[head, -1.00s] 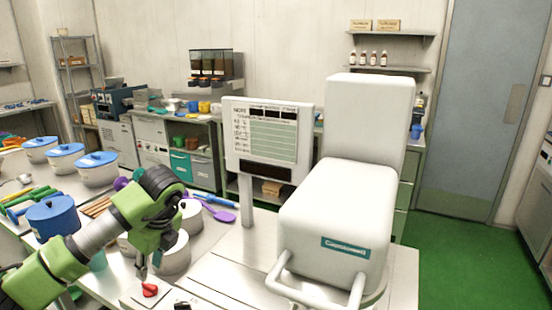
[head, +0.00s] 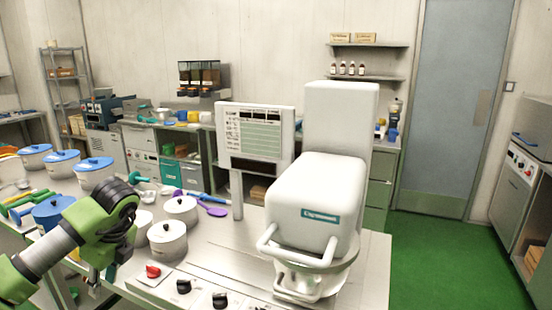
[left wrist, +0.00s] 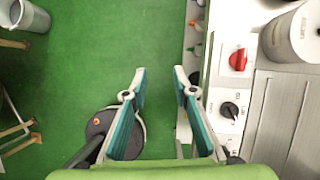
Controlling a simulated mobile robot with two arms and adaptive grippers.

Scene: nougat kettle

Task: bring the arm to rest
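My left arm (head: 45,252) comes in from the left in the head view, bent at a green and black joint. My left gripper (left wrist: 160,75) hangs below it, left of the kettle's control panel. In the left wrist view its two teal-padded fingers stand apart with nothing between them, over green floor beside the counter edge. The red knob (head: 153,271) is on the panel, apart from the gripper; it also shows in the left wrist view (left wrist: 238,59). Two black knobs (head: 184,286) are beside it. My right gripper is not in view.
The big white machine (head: 318,200) with a front handle stands on the steel counter. White lidded pots (head: 168,239) stand close to my left arm. A display panel (head: 256,140) rises behind. Green floor (head: 450,250) is clear at the right.

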